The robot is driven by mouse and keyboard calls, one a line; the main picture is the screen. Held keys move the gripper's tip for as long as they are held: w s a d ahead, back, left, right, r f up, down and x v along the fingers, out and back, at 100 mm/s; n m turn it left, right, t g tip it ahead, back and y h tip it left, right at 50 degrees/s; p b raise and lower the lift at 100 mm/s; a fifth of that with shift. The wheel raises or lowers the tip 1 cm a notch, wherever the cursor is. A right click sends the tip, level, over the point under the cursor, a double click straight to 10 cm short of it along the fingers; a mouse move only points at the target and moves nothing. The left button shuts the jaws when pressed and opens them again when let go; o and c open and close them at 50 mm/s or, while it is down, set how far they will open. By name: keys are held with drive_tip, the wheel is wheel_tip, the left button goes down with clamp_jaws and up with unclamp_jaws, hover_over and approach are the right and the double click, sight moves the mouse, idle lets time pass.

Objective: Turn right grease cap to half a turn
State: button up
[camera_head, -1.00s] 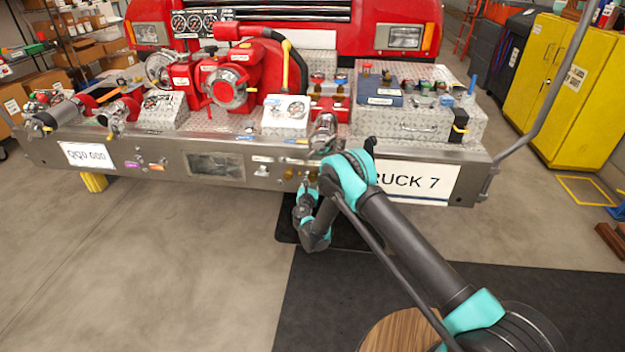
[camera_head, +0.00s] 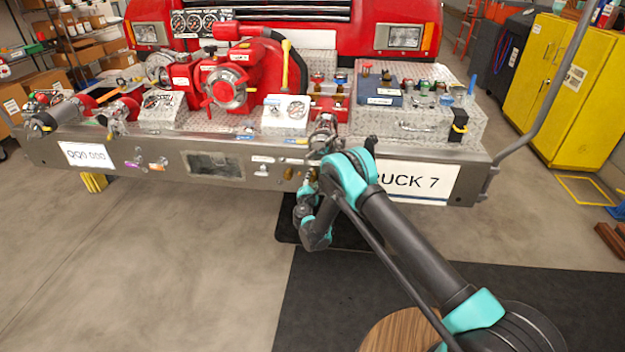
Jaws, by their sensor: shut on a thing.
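The front bumper face of the truck carries a row of small fittings. A small brass-coloured grease cap (camera_head: 288,173) shows at the left of my gripper. The right grease cap (camera_head: 312,174) is at the tip of my gripper and mostly hidden by it. My gripper (camera_head: 309,182) is against the bumper face, shut on the right cap. The fingers are small and partly covered by my wrist, so the cap's turn angle cannot be read.
A red pump (camera_head: 232,80) and a silver box (camera_head: 425,120) stand on top. A silver outlet (camera_head: 323,130) is just above my gripper. The floor at left is clear.

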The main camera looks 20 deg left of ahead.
drive_tip(key=m, duration=0.7)
drive_tip(key=shift+f, duration=0.15)
drive_tip(key=m, duration=0.6)
drive_tip(key=shift+m, duration=0.3)
drive_tip(key=m, duration=0.6)
drive_tip(key=shift+s+f, duration=0.1)
drive_tip(key=shift+f, duration=0.05)
drive_tip(key=m, duration=0.6)
drive_tip(key=shift+m+y, duration=0.3)
drive_tip(key=shift+m, duration=0.1)
drive_tip(key=o, duration=1.2)
drive_tip(key=shift+c, duration=0.2)
